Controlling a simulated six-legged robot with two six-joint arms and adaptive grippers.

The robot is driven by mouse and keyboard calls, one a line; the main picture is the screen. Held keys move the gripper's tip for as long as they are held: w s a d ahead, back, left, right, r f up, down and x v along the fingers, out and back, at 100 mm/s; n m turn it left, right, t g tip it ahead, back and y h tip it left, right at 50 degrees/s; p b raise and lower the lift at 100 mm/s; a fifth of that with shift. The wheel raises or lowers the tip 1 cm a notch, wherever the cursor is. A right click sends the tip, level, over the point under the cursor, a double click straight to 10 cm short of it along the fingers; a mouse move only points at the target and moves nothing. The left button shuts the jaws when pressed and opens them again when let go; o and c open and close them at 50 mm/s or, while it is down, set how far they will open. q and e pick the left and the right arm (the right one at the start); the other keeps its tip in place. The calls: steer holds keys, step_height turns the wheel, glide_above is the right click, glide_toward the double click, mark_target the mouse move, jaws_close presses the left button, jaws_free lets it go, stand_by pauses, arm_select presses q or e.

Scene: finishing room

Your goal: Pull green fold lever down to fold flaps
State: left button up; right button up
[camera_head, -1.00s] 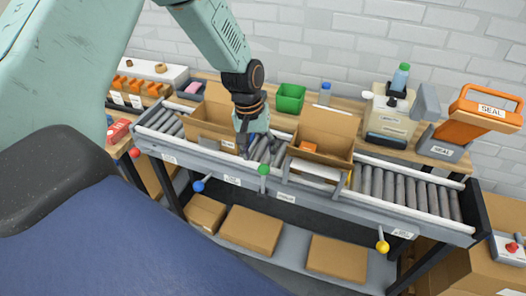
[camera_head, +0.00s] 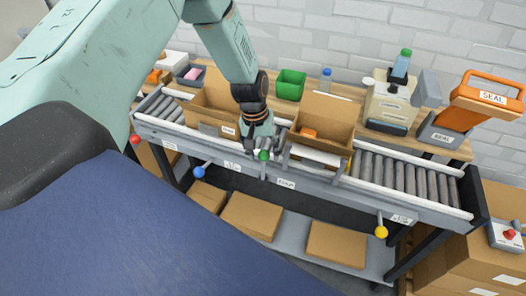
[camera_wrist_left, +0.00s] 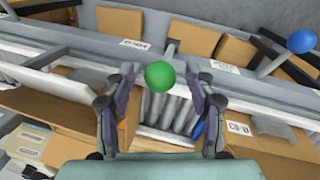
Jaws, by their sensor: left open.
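The green ball knob of the fold lever (camera_head: 264,155) stands at the front rail of the roller conveyor, near its middle. My left gripper (camera_head: 262,149) is just behind and above the knob in the head view. In the left wrist view the green knob (camera_wrist_left: 160,76) sits between the two open fingers of my left gripper (camera_wrist_left: 162,84), with a gap on each side. Two open cardboard boxes are on the conveyor: a left box (camera_head: 210,104) and a right box (camera_head: 327,125) with an orange item inside. My right gripper is not in view.
Other levers along the rail have a red knob (camera_head: 135,140), a blue knob (camera_head: 199,172) and a yellow knob (camera_head: 381,232). A green bin (camera_head: 290,85) and an orange-handled sealer (camera_head: 485,98) stand behind. Flat boxes lie on the lower shelf. A red-button box (camera_head: 508,235) is at far right.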

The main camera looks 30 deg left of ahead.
arm_select(q)
steer(key=shift+d+r, duration=0.1)
steer(key=shift+c, duration=0.8)
steer(key=shift+w+a, duration=0.1)
steer(key=shift+a, duration=0.1)
steer(key=c, duration=0.4)
jaws_close()
steer(key=shift+d, duration=0.1)
